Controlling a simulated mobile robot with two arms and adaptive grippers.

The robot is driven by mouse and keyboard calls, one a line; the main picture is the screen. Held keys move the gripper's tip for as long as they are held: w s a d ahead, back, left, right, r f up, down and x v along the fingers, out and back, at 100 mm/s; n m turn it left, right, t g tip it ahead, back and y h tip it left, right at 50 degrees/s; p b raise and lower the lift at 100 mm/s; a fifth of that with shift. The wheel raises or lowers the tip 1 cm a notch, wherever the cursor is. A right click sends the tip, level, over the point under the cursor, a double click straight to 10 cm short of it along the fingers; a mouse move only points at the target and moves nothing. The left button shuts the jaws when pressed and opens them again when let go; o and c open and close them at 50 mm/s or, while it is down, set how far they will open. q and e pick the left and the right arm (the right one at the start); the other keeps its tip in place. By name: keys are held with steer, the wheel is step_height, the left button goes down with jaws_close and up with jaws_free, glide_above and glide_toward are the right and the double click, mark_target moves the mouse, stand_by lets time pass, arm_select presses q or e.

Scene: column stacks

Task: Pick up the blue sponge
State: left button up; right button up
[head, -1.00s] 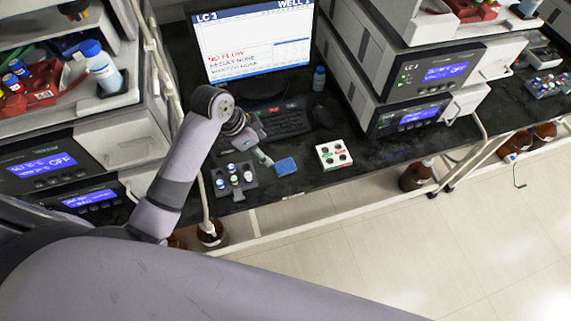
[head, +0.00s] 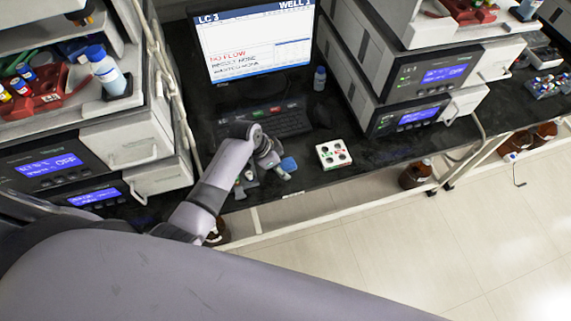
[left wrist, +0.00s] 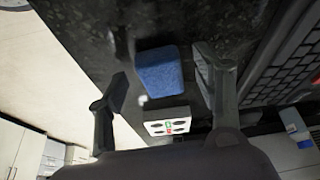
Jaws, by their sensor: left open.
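The blue sponge (head: 289,164) lies flat on the black bench top near its front edge. In the left wrist view the sponge (left wrist: 160,71) sits ahead of the fingertips, roughly between their lines. My left gripper (head: 278,168) is just left of the sponge in the head view, and the arm hides part of it. In the left wrist view my left gripper (left wrist: 160,68) has its fingers wide apart with nothing between them held. My right gripper does not show.
A vial rack (head: 243,186) is partly hidden behind my arm. A keyboard (head: 280,121) and monitor (head: 254,40) are behind. Instrument stacks flank the bench. The bench's front edge is close to the sponge.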

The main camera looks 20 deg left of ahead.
arm_select(q)
steer(key=shift+f, duration=0.1)
steer(key=c, duration=0.7)
steer(key=shift+c, duration=1.2)
step_height(320, 180, up, 20)
steer(key=b, duration=0.1)
steer(key=shift+b, duration=0.35)
